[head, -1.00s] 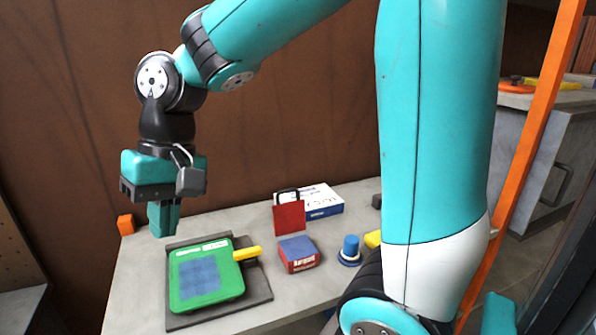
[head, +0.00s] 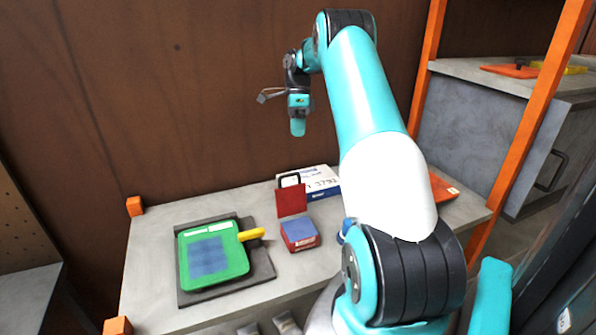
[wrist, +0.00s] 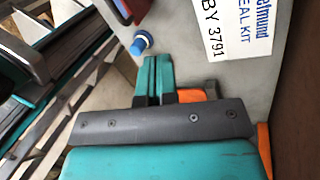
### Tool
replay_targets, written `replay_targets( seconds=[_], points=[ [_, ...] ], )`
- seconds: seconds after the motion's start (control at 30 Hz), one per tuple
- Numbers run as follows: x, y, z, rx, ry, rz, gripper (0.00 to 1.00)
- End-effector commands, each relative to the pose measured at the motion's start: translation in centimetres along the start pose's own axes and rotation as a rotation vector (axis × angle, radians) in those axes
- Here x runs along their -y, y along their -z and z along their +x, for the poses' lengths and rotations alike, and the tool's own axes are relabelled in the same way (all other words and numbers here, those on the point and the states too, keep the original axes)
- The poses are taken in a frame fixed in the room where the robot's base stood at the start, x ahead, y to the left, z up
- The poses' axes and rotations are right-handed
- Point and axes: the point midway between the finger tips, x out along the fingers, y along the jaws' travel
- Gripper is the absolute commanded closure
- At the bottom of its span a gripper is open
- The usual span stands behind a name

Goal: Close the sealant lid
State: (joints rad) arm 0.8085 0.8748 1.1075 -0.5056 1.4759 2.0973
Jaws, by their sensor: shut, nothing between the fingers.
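The sealant box (head: 300,240) is a small red case with a blue top face, on the grey table. Its red lid (head: 291,201) stands upright, open, at the back edge, with a black handle on top. In the wrist view a red part with a black strip, likely this lid (wrist: 138,8), is cut off by the top edge. My gripper (head: 298,128) is shut and empty, in the air above and behind the lid. Its teal fingers (wrist: 155,65) are together in the wrist view.
A green case (head: 212,262) with a yellow handle (head: 251,234) lies on a dark tray (head: 262,268) to the left. A blue knob (wrist: 143,40) stands nearby. Orange posts stand at the right.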

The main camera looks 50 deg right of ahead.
Motion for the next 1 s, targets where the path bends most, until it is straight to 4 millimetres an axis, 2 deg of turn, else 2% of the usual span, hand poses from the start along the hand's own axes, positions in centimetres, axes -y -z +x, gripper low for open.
replay_targets(
  seconds=[0.03, 0.37, 0.5, 0.7, 1.0],
  points=[
    [0.2, -0.1, 1.7, 0.000, 0.000, -0.001, 1.00],
    [-0.1, -0.1, 7.6, -0.001, -0.004, -0.001, 1.00],
    [-1.8, -0.2, 8.2, -0.001, -0.001, -0.003, 1.00],
    [-3.3, -0.3, 9.1, -0.001, -0.001, -0.003, 1.00],
    [-3.7, -0.3, 9.4, -0.001, 0.001, -0.003, 1.00]
  ],
)
